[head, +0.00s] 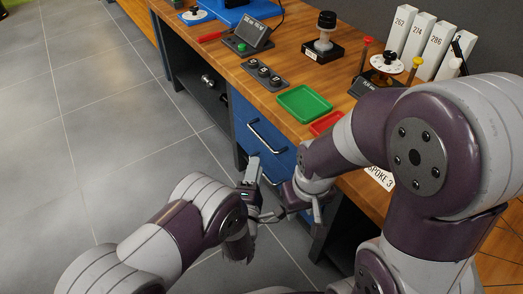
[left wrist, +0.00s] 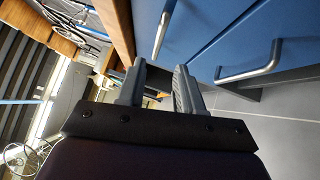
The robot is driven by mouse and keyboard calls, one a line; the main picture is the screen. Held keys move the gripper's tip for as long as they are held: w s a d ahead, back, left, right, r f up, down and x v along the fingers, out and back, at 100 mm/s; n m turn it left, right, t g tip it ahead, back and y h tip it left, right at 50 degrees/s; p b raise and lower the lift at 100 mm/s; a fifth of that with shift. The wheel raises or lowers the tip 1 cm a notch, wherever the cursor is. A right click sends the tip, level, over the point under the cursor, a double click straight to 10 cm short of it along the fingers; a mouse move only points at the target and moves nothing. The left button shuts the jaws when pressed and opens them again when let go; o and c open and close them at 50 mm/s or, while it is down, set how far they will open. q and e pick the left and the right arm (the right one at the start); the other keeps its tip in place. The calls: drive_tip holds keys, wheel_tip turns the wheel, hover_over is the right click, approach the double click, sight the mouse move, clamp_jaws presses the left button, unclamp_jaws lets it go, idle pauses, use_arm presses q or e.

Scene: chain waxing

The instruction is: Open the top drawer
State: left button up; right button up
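The blue drawer unit sits under the wooden workbench. The top drawer (head: 259,127) looks shut, with a bar handle (head: 267,136); its handle (left wrist: 162,30) also shows in the left wrist view. The lower drawer (head: 262,160) has a similar handle (left wrist: 250,64). My left gripper (head: 256,176) is in front of the lower drawer, below the top handle in the picture. In the left wrist view its fingers (left wrist: 160,88) are apart with no handle between them. My right gripper (head: 302,208) hangs beside the unit, partly hidden by its arm; its opening is unclear.
The workbench (head: 230,62) carries a green tray (head: 304,102), a red tray (head: 326,122), a dark stamp-like tool (head: 323,38) and white numbered binders (head: 425,45). An open dark shelf (head: 205,90) is left of the drawers. The tiled floor (head: 120,130) in front is clear.

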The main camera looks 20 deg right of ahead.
sight(262, 138)
use_arm(q)
drive_tip(key=b+x, duration=0.4)
drive_tip(key=x, duration=0.5)
drive_tip(key=shift+w+d, duration=0.1)
drive_tip(key=shift+w, duration=0.1)
drive_tip(key=shift+w+d+r, duration=0.15)
drive_tip(key=shift+w+r, duration=0.05)
drive_tip(key=shift+w, duration=0.15)
clamp_jaws()
